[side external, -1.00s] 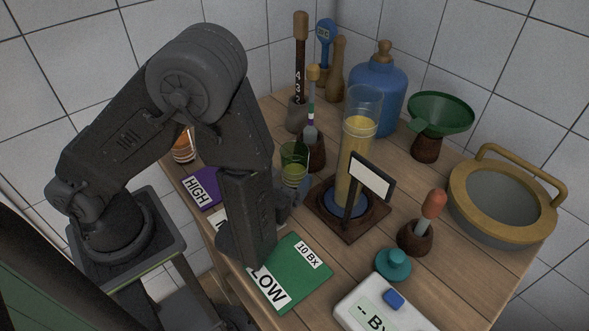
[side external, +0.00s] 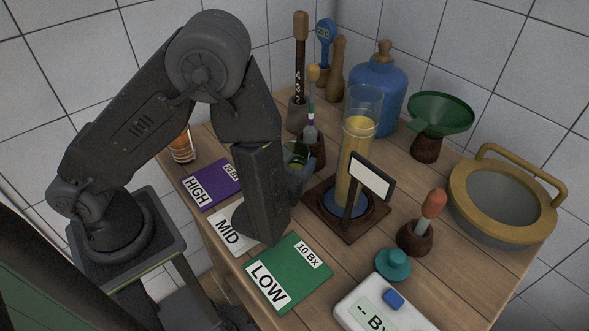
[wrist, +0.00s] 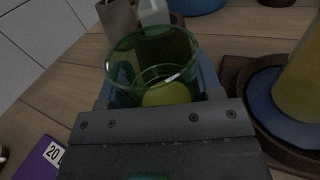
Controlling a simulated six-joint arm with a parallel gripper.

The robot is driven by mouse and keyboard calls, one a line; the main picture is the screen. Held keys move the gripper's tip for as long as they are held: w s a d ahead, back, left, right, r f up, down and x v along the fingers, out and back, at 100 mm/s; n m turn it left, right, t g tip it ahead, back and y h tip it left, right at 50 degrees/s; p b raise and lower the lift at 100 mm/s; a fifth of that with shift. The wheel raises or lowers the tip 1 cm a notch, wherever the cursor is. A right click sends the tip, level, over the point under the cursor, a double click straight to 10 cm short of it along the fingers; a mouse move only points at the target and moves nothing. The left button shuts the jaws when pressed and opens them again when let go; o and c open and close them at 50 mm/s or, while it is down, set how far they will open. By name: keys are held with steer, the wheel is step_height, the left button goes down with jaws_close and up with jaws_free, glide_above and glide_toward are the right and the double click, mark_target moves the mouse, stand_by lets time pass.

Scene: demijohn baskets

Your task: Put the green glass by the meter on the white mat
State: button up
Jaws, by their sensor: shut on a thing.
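The green glass (side external: 297,152) holds yellow liquid and is upright, left of the tall cylinder; my arm partly hides it in the side view. It fills the middle of the wrist view (wrist: 150,48). My gripper (side external: 298,176) is shut on it, with a finger on each side in the wrist view (wrist: 161,88). I cannot tell whether its base touches the table. The white mat (side external: 226,229), marked MID, lies between the purple and green mats, partly hidden by my arm. The meter (side external: 365,312) is white with a blue button, at the front edge of the picture.
The tall cylinder (side external: 358,160) of yellow liquid stands on a dark base close right of the glass, with a small sign (side external: 371,177) in front. The purple HIGH mat (side external: 212,184) and green LOW mat (side external: 290,272) are bare. An orange-banded glass (side external: 182,147) stands behind.

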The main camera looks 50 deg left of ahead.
steer(key=c, duration=0.5)
steer(key=shift+r, duration=0.2)
steer(key=shift+r, duration=4.4)
steer(key=a+r+n+g+y, duration=0.1)
steer(key=a+r, duration=0.3)
steer(key=a, duration=0.5)
steer(key=a+r+n+g+y, duration=0.1)
steer(key=a+r, duration=0.3)
steer(key=a, duration=0.6)
steer(key=a+r+n+y, duration=0.1)
steer(key=a+r, duration=0.3)
steer(key=a, duration=0.6)
steer(key=shift+a+r+n+g+y, duration=0.1)
steer(key=shift+a+n+g+y, duration=0.25)
steer(key=shift+y, duration=0.55)
steer(key=shift+d, duration=0.15)
